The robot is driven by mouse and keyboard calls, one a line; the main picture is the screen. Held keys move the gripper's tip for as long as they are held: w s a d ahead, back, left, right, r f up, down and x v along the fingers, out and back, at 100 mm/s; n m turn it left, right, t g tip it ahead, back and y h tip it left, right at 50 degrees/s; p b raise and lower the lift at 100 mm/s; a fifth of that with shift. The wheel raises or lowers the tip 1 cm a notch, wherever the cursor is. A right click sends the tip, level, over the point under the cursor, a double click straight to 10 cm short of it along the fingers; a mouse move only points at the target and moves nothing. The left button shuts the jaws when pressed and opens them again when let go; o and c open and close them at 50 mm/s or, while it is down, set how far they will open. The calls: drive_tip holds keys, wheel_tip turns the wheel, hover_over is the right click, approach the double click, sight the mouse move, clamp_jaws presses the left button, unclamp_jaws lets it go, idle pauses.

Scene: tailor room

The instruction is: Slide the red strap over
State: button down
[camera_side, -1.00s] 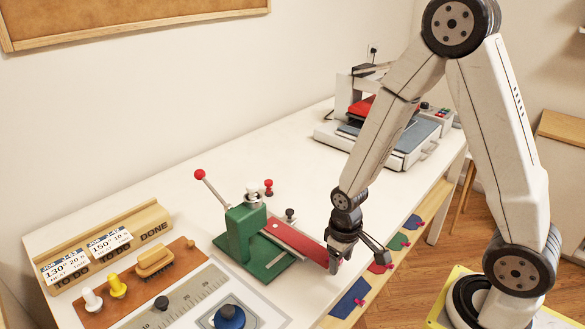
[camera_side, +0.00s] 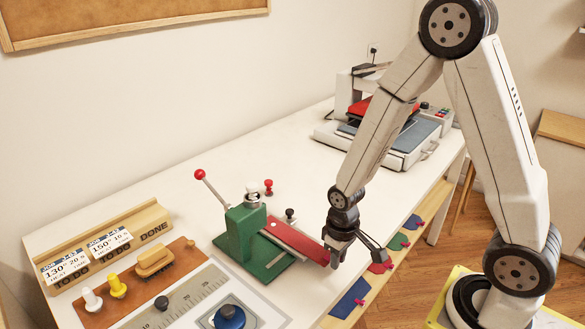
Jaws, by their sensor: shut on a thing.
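The red strap (camera_side: 296,240) lies flat and extends from the green press (camera_side: 243,228) toward the lower right. Its near end is at my gripper (camera_side: 337,254). My gripper points down and is shut on that end of the strap, close to the table's front edge. The fingertips are small here and partly hidden by the gripper body. The strap's far end reaches the green base beside the press's upright.
A heat press (camera_side: 385,130) stands at the back right. Coloured patches with pink knobs (camera_side: 350,297) line the front shelf. A ruler board (camera_side: 180,305), a brush (camera_side: 155,260) and a wooden card rack (camera_side: 105,245) stand at left.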

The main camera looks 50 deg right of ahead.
sight(290, 236)
drive_tip(key=shift+w, duration=7.15)
drive_tip(key=c, duration=0.5)
unclamp_jaws()
wheel_tip(290, 236, up, 8)
